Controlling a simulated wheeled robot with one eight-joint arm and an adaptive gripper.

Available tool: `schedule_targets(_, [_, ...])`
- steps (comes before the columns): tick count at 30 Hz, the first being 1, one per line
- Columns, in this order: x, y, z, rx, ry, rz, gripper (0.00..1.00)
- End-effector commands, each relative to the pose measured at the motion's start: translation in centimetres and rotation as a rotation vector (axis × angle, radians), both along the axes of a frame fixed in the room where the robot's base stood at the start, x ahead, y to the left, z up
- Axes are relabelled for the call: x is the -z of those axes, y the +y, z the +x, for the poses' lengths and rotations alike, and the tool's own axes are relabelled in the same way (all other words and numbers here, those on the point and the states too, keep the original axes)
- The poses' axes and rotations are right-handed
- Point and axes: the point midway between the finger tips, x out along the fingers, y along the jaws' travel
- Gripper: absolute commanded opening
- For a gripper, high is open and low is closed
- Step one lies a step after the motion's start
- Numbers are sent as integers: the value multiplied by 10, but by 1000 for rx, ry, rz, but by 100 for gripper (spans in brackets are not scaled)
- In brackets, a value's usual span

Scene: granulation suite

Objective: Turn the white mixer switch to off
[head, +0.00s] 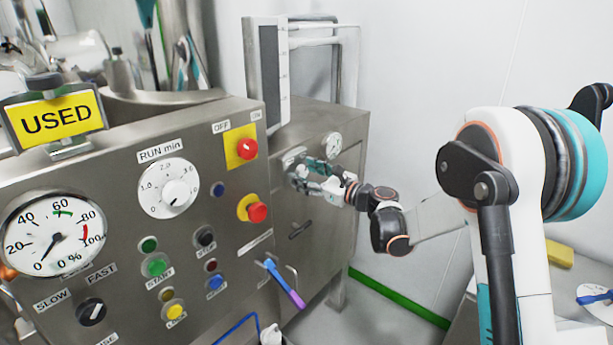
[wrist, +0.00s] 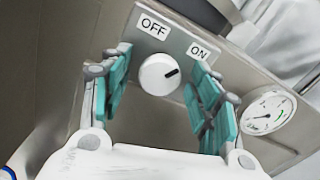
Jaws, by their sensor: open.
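The white mixer switch (wrist: 159,74) is a round knob on a grey metal panel, under an OFF label (wrist: 153,27) and an ON label (wrist: 198,52). Its dark pointer mark slants up and right, toward ON. My gripper (wrist: 161,64) is open, with one teal finger on each side of the knob; I cannot tell whether either touches it.
A pressure gauge (wrist: 267,112) sits just right of the knob. In the head view, the main panel (head: 120,215) left of my gripper carries a red switch on yellow (head: 247,149), a red button (head: 257,212) and a timer dial (head: 176,192). A blue-purple handle (head: 286,284) sticks out below.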

Motion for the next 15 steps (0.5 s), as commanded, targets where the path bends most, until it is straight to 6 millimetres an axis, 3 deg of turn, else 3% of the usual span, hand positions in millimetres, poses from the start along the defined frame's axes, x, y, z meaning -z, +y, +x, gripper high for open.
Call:
schedule_targets(7, [0,0,0,0,0,0,54])
schedule_targets(12, [0,0,0,0,0,0,15])
schedule_targets(15, [0,0,0,0,0,0,12])
